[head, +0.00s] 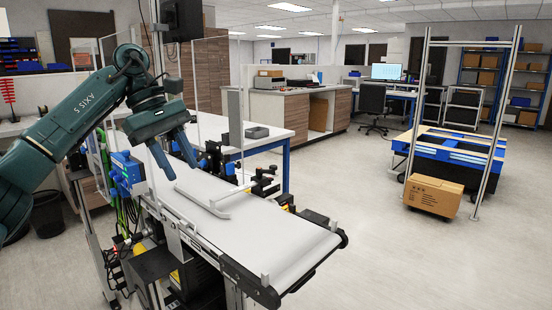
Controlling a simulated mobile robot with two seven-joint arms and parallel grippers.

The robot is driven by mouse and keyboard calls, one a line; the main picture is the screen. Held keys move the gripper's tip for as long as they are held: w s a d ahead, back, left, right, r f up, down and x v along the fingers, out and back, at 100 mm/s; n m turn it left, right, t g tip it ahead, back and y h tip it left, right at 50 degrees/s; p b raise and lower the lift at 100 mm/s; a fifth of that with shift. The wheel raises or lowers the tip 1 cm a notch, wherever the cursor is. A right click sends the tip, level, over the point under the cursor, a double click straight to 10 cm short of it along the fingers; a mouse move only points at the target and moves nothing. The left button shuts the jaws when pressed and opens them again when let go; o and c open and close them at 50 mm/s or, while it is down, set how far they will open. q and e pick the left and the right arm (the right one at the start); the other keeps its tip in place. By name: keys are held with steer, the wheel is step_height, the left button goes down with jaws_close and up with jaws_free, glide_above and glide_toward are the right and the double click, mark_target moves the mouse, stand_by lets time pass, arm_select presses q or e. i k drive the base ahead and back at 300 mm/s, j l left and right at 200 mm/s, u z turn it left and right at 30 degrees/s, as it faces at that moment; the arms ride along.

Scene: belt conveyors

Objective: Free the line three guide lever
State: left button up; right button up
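A white belt conveyor (282,247) runs from the middle left towards the front right. A pale, bent bar (203,202) that looks like the guide lever lies across the belt, with an arm reaching towards the right-hand side. I cannot tell whether it is jammed or touching anything. My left gripper (173,165) hangs above the upper part of the belt, up and left of the bar. Its two fingers are spread apart with nothing between them, and it looks clear of the bar. My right gripper is not in view.
A blue box (127,170) with green cables stands at the belt's left side. Black and yellow fittings (264,186) line its right side. A white table (262,137) stands behind. A cardboard box (433,195) sits at right by a metal frame. The floor right of the belt is clear.

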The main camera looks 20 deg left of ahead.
mark_target(260, 171)
steer(key=i, duration=1.05)
